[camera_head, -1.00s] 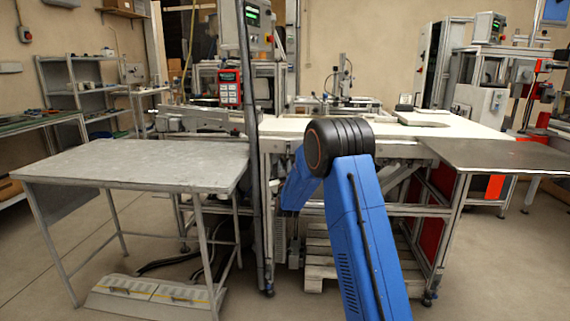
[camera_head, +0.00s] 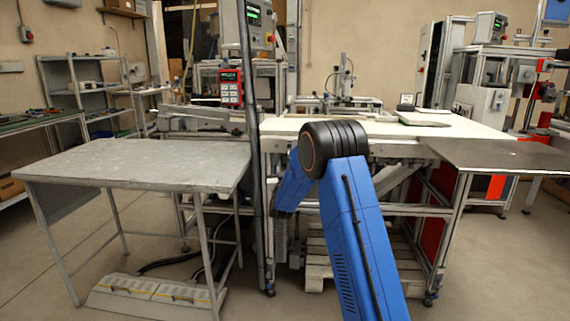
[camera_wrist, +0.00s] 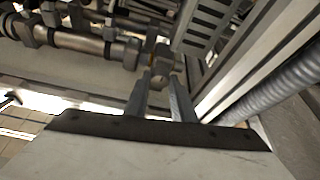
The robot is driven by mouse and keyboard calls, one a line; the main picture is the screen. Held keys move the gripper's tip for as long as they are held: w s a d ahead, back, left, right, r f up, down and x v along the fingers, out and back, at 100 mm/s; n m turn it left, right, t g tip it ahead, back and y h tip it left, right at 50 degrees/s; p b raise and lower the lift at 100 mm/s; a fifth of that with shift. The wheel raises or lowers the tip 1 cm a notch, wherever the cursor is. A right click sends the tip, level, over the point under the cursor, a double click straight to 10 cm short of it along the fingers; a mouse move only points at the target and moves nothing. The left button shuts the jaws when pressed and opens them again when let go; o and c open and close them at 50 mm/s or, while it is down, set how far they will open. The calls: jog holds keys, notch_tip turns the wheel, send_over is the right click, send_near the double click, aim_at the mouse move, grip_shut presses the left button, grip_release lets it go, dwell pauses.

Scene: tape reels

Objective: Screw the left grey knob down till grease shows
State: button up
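In the wrist view, my gripper (camera_wrist: 160,79) has its two dark fingers apart, with a clear gap between them. A small rounded grey-brown knob-like part (camera_wrist: 164,62) sits just past the fingertips, roughly in line with the gap. I cannot tell whether the fingertips touch it, or whether it is the left grey knob. A thick metal cylinder with fittings (camera_wrist: 75,40) lies to its left. No grease can be made out. In the head view my gripper is hidden behind my blue arm and the machine frame.
In the wrist view a ribbed hose (camera_wrist: 280,88) and a pale frame rail (camera_wrist: 235,62) run close on the right. In the head view the machine's white tabletop (camera_head: 455,128) is above the frame, with a grey table (camera_head: 130,165) at left and a wooden pallet (camera_head: 318,268) below.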

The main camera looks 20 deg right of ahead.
jog(key=o, duration=0.4)
jog(key=shift+o, duration=0.2)
jog(key=v, duration=1.7)
jog(key=shift+s+f, duration=0.2)
